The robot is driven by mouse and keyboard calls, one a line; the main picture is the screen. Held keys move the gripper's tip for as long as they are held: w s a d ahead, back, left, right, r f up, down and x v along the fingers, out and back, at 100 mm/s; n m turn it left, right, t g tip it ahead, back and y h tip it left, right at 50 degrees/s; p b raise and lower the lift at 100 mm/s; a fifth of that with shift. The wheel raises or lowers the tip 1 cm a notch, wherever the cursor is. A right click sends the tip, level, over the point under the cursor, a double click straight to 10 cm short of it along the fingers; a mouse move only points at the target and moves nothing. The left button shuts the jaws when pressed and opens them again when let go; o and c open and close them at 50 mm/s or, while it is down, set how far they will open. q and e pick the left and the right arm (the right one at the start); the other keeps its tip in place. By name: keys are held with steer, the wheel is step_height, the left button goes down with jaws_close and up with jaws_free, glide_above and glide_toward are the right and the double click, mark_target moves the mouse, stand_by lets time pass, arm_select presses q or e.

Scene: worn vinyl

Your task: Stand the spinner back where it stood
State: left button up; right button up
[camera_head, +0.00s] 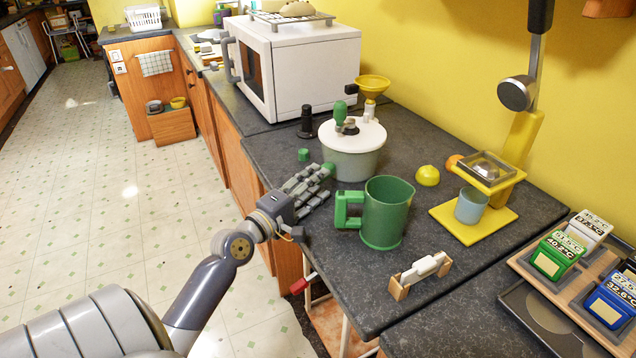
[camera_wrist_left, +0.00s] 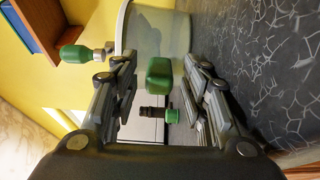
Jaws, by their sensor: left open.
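The spinner (camera_head: 349,163), a pale tub with a white lid and a green crank knob (camera_head: 340,111) on top, stands upright on the dark worktop. Its tub (camera_wrist_left: 160,32) shows partly in the left wrist view, cut off at the top. My left gripper (camera_head: 313,187) is open in front of the tub, low over the worktop edge. A green piece (camera_wrist_left: 160,73) appears between its fingers in the wrist view; it also shows at the fingertips in the head view (camera_head: 328,169). I cannot tell whether they touch it. My right gripper is not in view.
A green jug (camera_head: 386,213) stands close right of the gripper. A dark mill (camera_head: 306,122) and a small green cap (camera_head: 303,155) are left of the spinner. A microwave (camera_head: 300,70) stands behind; a yellow stand (camera_head: 442,216) with a blue cup is at right.

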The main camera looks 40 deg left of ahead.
arm_select(q)
steer(key=shift+s+f, duration=0.2)
steer(key=shift+s, duration=0.65)
steer(key=shift+s+f, duration=0.15)
steer(key=shift+s, duration=0.7)
steer(key=shift+s, duration=2.25)
steer(key=shift+s+r, duration=0.15)
steer(key=shift+s, duration=0.75)
steer(key=shift+s+r, duration=0.1)
steer(key=shift+s, duration=0.75)
